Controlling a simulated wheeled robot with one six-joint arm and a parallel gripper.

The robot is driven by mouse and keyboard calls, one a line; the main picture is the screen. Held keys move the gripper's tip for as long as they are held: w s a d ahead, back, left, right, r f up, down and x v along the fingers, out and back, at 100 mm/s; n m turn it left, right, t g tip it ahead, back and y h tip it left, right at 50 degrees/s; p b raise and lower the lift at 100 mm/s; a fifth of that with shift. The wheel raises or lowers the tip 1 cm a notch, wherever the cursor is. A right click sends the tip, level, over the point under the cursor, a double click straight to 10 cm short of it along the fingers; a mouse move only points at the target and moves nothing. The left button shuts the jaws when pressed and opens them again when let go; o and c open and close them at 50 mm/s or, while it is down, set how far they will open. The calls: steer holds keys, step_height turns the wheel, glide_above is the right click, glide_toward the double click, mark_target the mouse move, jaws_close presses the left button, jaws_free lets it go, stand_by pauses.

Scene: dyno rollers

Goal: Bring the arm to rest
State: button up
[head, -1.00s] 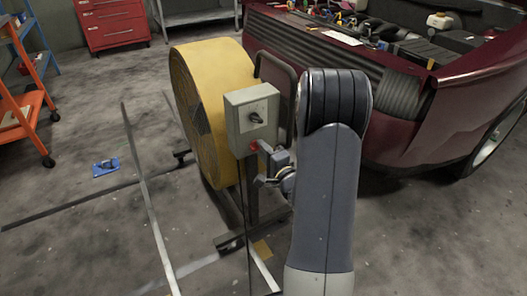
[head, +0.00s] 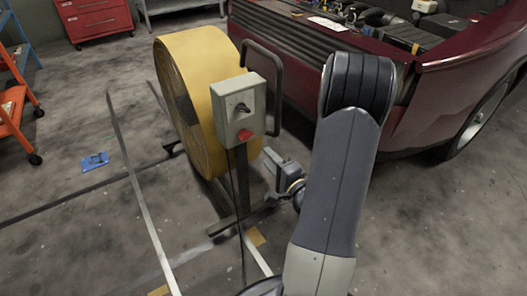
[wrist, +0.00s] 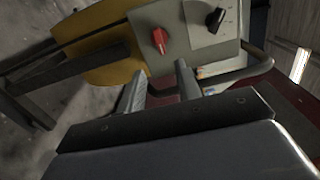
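My gripper (wrist: 160,84) shows at the bottom middle of the wrist view, its two fingers apart with nothing between them. In the head view my gripper (head: 270,160) is below and to the right of the grey control box (head: 226,118), apart from it. The box carries a black switch (head: 242,107) and a red knob (head: 245,135). In the wrist view the red knob (wrist: 160,40) and black switch (wrist: 215,20) lie beyond the fingertips. My arm stands bent upward at the right of the head view, hiding part of the car.
A large yellow fan drum (head: 203,75) stands behind the box, with a dark handle (head: 281,85) beside it. A maroon car (head: 420,105) with open bonnet is behind my arm. A blue item (head: 95,161) lies on the floor. An orange cart (head: 17,115) is at left.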

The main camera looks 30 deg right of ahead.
mark_target(249, 138)
steer(key=shift+s, duration=0.35)
steer(key=shift+w, duration=0.1)
steer(key=w, duration=0.5)
steer(key=w+b, duration=0.1)
steer(key=w, duration=0.4)
steer(key=shift+w+a, duration=0.2)
steer(key=shift+w, duration=0.15)
steer(key=shift+s, duration=0.15)
